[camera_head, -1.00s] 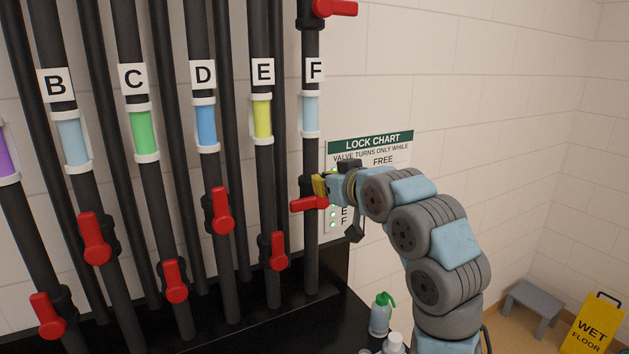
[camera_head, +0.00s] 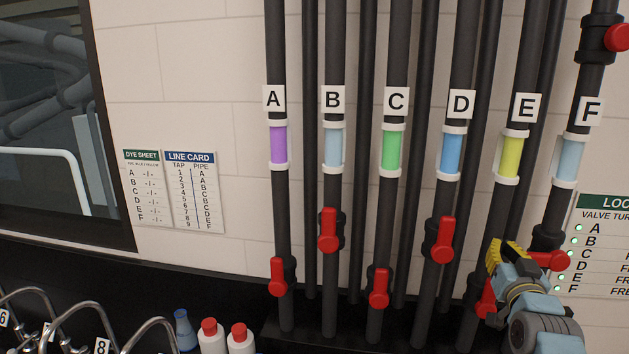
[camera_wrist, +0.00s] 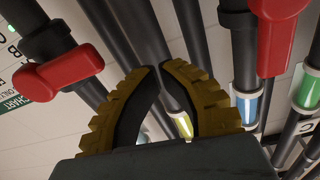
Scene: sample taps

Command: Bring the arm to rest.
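My gripper (camera_head: 497,248) is at the lower right of the head view, in front of the pipes between the red valve handle of E (camera_head: 486,298) and the red handle of F (camera_head: 548,260). In the wrist view its two yellow, ribbed fingers (camera_wrist: 160,70) curve toward each other with the tips nearly meeting. Nothing is held between them; a pipe and a yellow sight tube (camera_wrist: 183,124) show behind. Red handles stand at the left (camera_wrist: 62,68) and upper right (camera_wrist: 277,25) of the wrist view, apart from the fingers. Most of my arm is out of view.
Pipes A to F stand along the wall with coloured sight tubes and red handles, such as that of D (camera_head: 440,240). A lock chart (camera_head: 603,235) hangs at the right. Bottles (camera_head: 240,338) and curved taps (camera_head: 75,322) stand at the lower left.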

